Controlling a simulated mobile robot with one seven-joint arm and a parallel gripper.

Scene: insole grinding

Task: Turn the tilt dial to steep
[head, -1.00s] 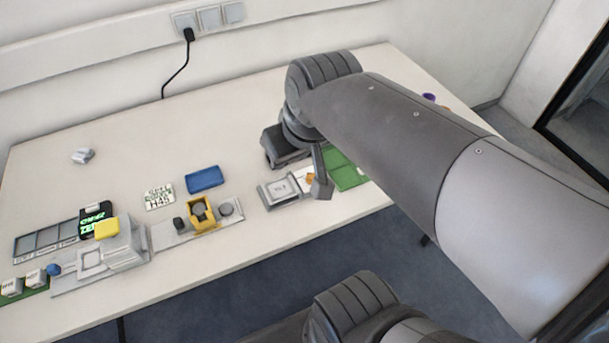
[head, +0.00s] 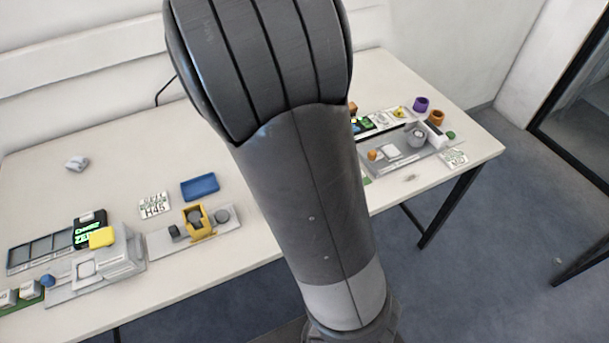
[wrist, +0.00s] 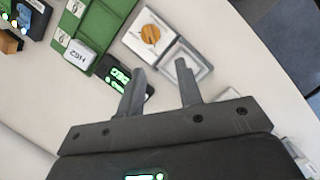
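My gripper (wrist: 158,78) is open in the wrist view, its two fingers apart with nothing between them. An orange round piece with a darker bar (wrist: 150,34) sits on a white square plate (wrist: 133,42) just beyond the fingertips. It looks like a dial, but I cannot tell whether it is the tilt dial or read its setting. A grey framed pad (wrist: 190,62) lies beside it, near the right finger. In the head view my arm hides the gripper and this spot.
A green board (wrist: 98,28) with a white labelled block (wrist: 80,54) lies left in the wrist view, with a dark green-lit display (wrist: 114,76) near the left finger. In the head view a grey station (head: 405,155) stands at right. The back-left table is mostly clear.

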